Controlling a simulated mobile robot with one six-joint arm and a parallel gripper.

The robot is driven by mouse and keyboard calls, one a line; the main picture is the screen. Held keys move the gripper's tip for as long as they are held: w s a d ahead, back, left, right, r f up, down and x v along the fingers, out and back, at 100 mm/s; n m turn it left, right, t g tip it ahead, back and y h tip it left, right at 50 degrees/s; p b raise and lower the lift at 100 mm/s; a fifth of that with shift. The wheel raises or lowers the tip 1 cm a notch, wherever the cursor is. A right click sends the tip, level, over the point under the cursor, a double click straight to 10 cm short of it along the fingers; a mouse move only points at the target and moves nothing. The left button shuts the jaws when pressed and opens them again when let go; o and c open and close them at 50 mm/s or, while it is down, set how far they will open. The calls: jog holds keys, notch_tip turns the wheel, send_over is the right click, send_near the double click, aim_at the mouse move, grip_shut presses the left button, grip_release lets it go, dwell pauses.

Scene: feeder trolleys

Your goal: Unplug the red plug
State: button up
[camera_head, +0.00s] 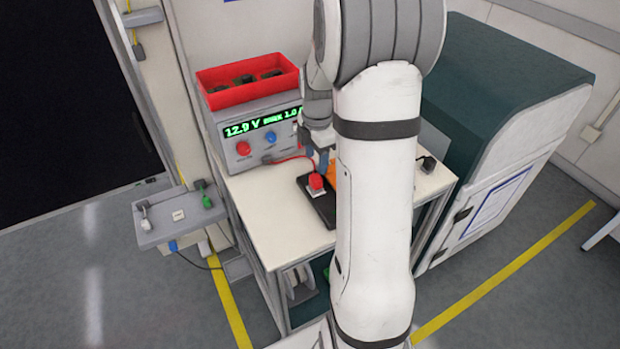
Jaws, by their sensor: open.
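A small red plug (316,182) sits on a black base plate (304,182) on the cream-topped bench, with a light patch just below it. A red cable (287,159) runs from the power supply towards the plug; where it ends is hard to see. My gripper (323,165) is open, pointing down just above and behind the plug. The fingertips are small and partly hidden by my white arm, so I cannot tell whether they touch the plug. An orange part (332,173) shows beside the fingers, mostly covered by my arm.
The power supply (238,150) has a lit green display, with a red bin (246,96) on top. A black connector (427,163) lies at the bench's right. A grey side shelf (184,235) holds small plugs. A green-sided cabinet (492,90) stands right. The bench's (255,203) front left is clear.

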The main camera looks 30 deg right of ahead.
aim_at(316, 176)
jog(key=shift+f, duration=0.15)
notch_tip(316, 176, down, 9)
jog(key=b, duration=0.6)
jog(key=shift+c, duration=0.5)
dwell(0.9)
grip_shut()
dwell(0.4)
jog(key=shift+r, duration=0.2)
jog(key=shift+r+p, duration=1.85)
jog(key=shift+r, duration=1.1)
